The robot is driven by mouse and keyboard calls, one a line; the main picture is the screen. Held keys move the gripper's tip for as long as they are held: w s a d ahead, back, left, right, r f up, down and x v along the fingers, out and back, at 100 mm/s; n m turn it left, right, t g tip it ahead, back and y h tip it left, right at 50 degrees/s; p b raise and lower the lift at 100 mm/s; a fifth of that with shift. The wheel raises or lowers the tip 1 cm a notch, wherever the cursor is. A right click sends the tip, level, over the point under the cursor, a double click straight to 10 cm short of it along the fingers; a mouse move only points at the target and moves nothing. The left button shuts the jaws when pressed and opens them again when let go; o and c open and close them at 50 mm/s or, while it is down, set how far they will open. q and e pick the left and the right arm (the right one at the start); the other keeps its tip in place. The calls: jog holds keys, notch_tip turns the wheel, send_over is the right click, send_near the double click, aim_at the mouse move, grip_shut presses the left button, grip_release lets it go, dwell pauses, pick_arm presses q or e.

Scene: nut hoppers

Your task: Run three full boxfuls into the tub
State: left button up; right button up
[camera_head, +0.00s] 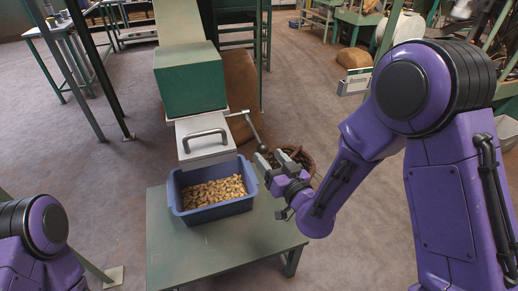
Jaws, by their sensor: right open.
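A blue tub (218,208) stands on a green table, with a layer of tan nuts (213,191) in it. Above its back edge is a pale metal box (203,139) with a curved grey handle on its front. A green hopper (190,78) sits above the box. A lever (247,121) with a dark knob at its lower end sticks out to the right of the box. My right gripper (262,167) is open and empty, just right of the tub and below the lever knob. My left arm shows at the lower left, but its gripper is out of view.
The green table (228,247) has bare room in front of the tub. A brown basket (296,157) with dark contents stands behind my right gripper.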

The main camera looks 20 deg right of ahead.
aim_at(263, 150)
jog(key=w, duration=0.4)
jog(key=w+a, duration=0.1)
jog(key=w, duration=0.1)
jog(key=shift+w+a+p, duration=0.1)
jog(key=shift+w+p, duration=0.25)
jog(key=shift+c, duration=0.2)
